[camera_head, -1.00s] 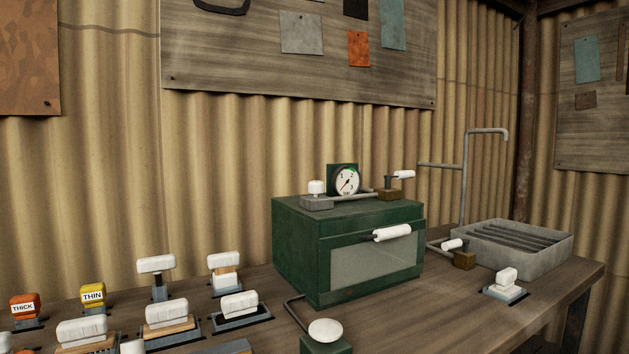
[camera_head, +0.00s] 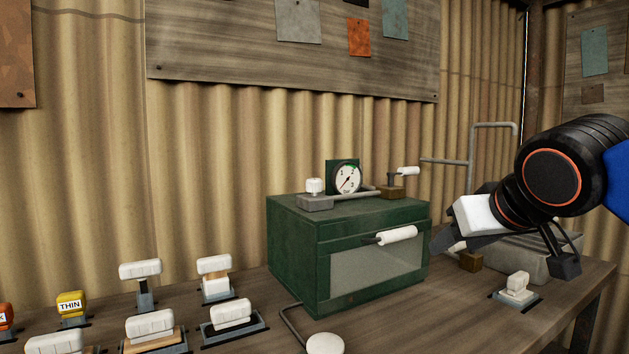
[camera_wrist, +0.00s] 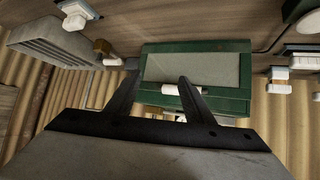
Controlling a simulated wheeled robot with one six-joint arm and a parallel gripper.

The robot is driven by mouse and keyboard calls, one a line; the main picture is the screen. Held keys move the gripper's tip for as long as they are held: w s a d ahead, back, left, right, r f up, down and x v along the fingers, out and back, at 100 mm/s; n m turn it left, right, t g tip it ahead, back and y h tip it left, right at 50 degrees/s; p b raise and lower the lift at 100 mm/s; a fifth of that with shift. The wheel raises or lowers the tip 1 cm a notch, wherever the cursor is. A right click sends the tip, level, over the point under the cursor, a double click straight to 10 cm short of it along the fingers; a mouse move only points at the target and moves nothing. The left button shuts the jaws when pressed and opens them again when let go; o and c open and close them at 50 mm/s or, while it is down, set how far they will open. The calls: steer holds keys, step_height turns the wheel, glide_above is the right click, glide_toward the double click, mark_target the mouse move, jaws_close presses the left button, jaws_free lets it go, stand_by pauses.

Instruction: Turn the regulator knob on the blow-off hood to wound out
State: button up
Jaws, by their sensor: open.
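The blow-off hood (camera_head: 290,245) is a green box with a glass window and a white front handle (camera_head: 397,235). On its top left, a white knob (camera_head: 314,186) stands on a grey block, apparently the regulator knob. A pipe runs from it past a round gauge (camera_head: 347,179), whose needle points low. My gripper (camera_head: 442,238) is open and empty, just right of the hood's front and away from the knob. In the wrist view, upside down, my two fingers (camera_wrist: 158,74) are spread before the hood window (camera_wrist: 190,67); the knob does not show there.
A white lever (camera_head: 408,171) on a brass block sits at the hood's top right. A grey slatted tray (camera_head: 562,250) and bent pipe (camera_head: 470,150) stand to the right, partly behind my arm.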

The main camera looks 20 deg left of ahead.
steer(key=a+r+n+y, duration=0.1)
steer(key=a+r+y, duration=0.1)
steer(key=a+r, duration=0.6)
steer(key=n+y, duration=0.2)
steer(key=y, duration=0.1)
glide_toward(317, 179)
steer(key=shift+t+h, duration=0.3)
steer(key=shift+h, duration=0.1)
steer(key=x, duration=0.7)
steer(key=a+x, duration=0.1)
steer(key=x, duration=0.2)
steer(key=shift+s+a, duration=0.1)
steer(key=c, duration=1.1)
steer(key=shift+o, duration=0.3)
steer(key=shift+f+n+g+y, duration=0.3)
steer(key=shift+n+g+y, duration=1.4)
steer(key=shift+n+g, duration=0.3)
steer(key=shift+r, duration=0.15)
